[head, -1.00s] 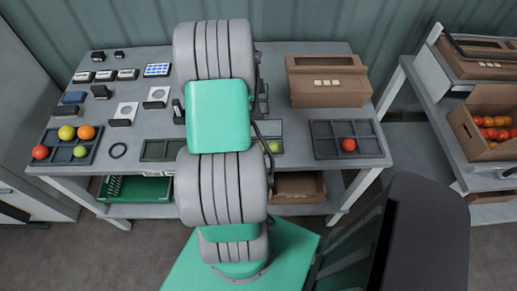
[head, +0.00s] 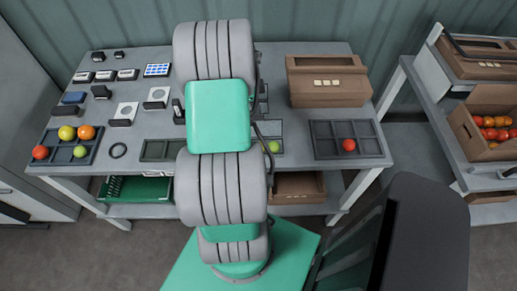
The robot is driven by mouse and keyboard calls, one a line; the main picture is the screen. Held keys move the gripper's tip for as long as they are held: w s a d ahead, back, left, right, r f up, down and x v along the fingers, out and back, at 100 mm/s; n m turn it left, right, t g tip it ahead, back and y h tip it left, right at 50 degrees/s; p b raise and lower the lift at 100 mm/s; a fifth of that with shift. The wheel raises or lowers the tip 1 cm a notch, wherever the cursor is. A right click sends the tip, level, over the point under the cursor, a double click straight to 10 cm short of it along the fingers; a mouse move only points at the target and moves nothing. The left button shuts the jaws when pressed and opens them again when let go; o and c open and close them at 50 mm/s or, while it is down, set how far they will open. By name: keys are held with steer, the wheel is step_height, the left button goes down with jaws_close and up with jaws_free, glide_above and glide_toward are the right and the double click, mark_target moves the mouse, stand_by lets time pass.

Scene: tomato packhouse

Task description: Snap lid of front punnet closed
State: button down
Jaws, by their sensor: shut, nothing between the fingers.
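My arm stands in the middle of the head view and covers the centre of the grey table (head: 215,165). My gripper is hidden behind the arm, so its fingers do not show. To the right of the arm, part of a dark tray or punnet (head: 267,130) shows with a green tomato (head: 273,147) at its front. Behind it is another dark edge, mostly covered. To the left of the arm lies a low dark-green tray or punnet (head: 160,150), partly covered. I cannot make out which is the front punnet or how its lid stands.
A compartment tray (head: 372,138) with one red tomato lies at right, below a cardboard box (head: 328,90). Another tray (head: 50,142) with several tomatoes lies at left. A shelf with tomato boxes (head: 490,153) stands far right.

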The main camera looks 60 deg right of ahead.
stand_by(0.3)
steer(key=shift+s+a+r+p, duration=0.35)
steer(key=shift+s+a, duration=0.2)
steer(key=shift+a, duration=0.55)
steer(key=shift+s+a+r+p, duration=0.35)
steer(key=shift+s+a, duration=0.25)
steer(key=shift+a, duration=0.55)
steer(key=shift+s+a+r+p, duration=0.25)
steer(key=shift+s+a+r, duration=0.25)
steer(key=shift+a, duration=0.6)
steer(key=shift+s+a, duration=0.1)
steer(key=shift+a, duration=0.05)
steer(key=shift+s+a+r+p, duration=0.2)
steer(key=shift+s+a+p, duration=0.15)
steer(key=shift+a, duration=0.35)
steer(key=shift+s+a+r+p, duration=0.25)
steer(key=shift+s+a, duration=0.15)
steer(key=shift+a, duration=0.35)
steer(key=shift+s+a+r+p, duration=0.15)
steer(key=shift+s+a+p, duration=0.2)
steer(key=shift+a, duration=0.35)
steer(key=shift+r, duration=0.1)
step_height(320, 180, up, 8)
steer(key=p, duration=0.5)
